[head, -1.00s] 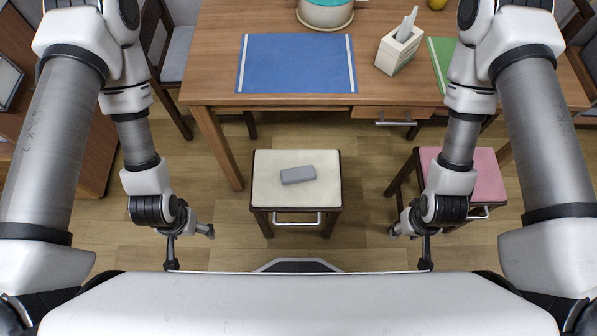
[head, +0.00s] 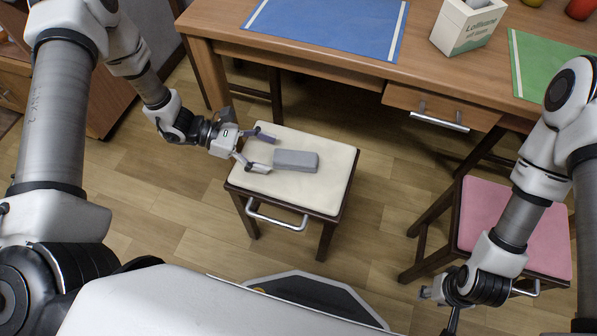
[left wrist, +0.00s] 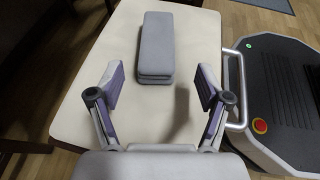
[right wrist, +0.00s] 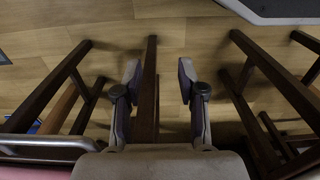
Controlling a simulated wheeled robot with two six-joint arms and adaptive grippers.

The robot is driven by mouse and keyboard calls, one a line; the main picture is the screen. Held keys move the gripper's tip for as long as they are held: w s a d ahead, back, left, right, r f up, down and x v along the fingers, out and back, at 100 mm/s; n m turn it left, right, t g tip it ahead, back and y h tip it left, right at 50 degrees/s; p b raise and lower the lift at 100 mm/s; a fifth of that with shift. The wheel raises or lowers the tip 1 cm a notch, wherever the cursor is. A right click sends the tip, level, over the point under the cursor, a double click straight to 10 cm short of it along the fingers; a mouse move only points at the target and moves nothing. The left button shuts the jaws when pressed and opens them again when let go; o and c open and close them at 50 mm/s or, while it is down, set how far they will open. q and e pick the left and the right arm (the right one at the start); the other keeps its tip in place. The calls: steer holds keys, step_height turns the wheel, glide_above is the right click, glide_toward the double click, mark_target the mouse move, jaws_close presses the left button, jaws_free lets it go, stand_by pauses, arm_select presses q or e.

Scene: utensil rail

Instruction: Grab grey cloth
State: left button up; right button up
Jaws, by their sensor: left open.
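The grey cloth (head: 296,161) is a folded, flat block lying on the cream seat of a stool (head: 325,191). It also shows in the left wrist view (left wrist: 157,45), just beyond the fingertips. My left gripper (head: 262,149) is open over the left part of the seat, its fingers pointing at the cloth's near end. In the left wrist view the cloth lies between the lines of the two fingers (left wrist: 161,88), a little ahead of them and not held. My right gripper (head: 432,291) is low beside the pink stool; in the right wrist view its fingers (right wrist: 158,82) are apart and empty.
The wooden table (head: 290,54) stands behind, with a blue mat (head: 335,22), a tissue box (head: 467,27), a green mat (head: 555,72) and a drawer handle (head: 440,121). The pink stool (head: 510,225) stands at right. The cream stool has a metal handle (head: 275,219) in front.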

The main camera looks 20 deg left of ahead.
mark_target(292, 156)
arm_select(q)
steer(key=x, duration=0.2)
steer(key=b+x, duration=0.1)
steer(key=x, duration=0.2)
steer(key=r+x, duration=0.1)
steer(key=x, duration=0.1)
steer(key=shift+w+d+b, duration=0.25)
steer(key=shift+d+b, duration=0.05)
steer(key=shift+d, duration=0.1)
steer(key=c, duration=1.2)
